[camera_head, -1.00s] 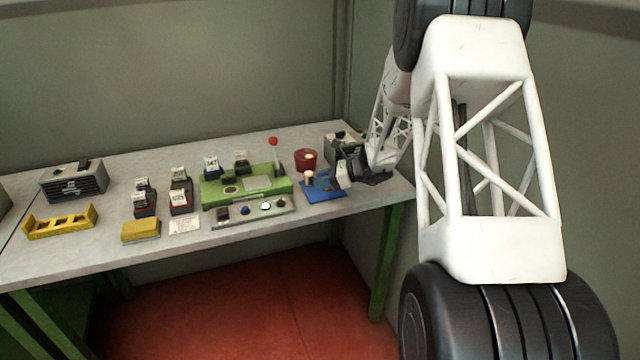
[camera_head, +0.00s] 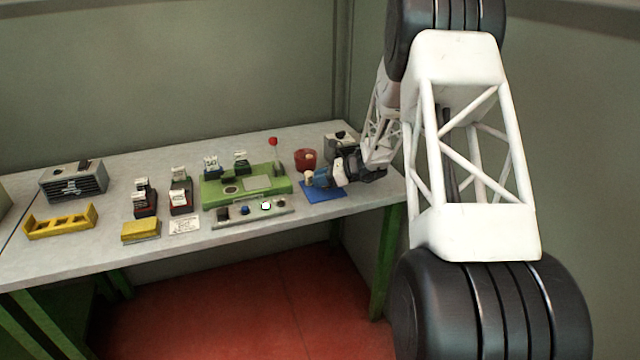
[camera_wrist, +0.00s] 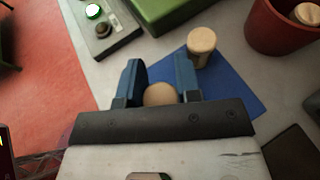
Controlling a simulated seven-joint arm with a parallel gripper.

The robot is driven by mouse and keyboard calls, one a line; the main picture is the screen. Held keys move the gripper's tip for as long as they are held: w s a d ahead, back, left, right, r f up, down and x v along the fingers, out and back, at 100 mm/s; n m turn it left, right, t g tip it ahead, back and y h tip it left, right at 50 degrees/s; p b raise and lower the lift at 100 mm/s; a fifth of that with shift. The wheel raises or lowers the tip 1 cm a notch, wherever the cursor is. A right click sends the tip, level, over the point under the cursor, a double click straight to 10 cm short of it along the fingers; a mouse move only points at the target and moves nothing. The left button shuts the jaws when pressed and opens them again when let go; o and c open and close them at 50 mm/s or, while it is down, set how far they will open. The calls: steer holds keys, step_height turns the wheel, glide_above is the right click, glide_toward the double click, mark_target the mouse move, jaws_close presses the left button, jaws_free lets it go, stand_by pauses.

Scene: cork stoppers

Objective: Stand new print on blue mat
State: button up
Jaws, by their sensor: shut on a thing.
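The blue mat (camera_head: 322,194) lies on the right part of the bench; it also shows in the wrist view (camera_wrist: 238,92). One pale cork stopper (camera_wrist: 202,42) stands upright on the mat, just beyond my right fingertip; it shows in the head view too (camera_head: 309,177). My gripper (camera_wrist: 158,75) has its blue fingers shut on a second cork stopper (camera_wrist: 160,94), whose round tan end shows between them. In the head view my gripper (camera_head: 322,177) is over the mat, beside the standing cork. The held cork is hidden there, and I cannot tell whether it touches the mat.
A dark red pot (camera_head: 305,160) with a cork in it stands behind the mat. The green press (camera_head: 240,188) with a red-knobbed lever and a button panel (camera_head: 250,211) are to the left. A grey box (camera_head: 340,141) is behind my gripper.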

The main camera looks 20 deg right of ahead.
steer(key=shift+f, duration=1)
steer(key=shift+f, duration=0.15)
steer(key=o, duration=1)
steer(key=shift+c, duration=0.2)
steer(key=v, duration=1.2)
steer(key=shift+r, duration=0.25)
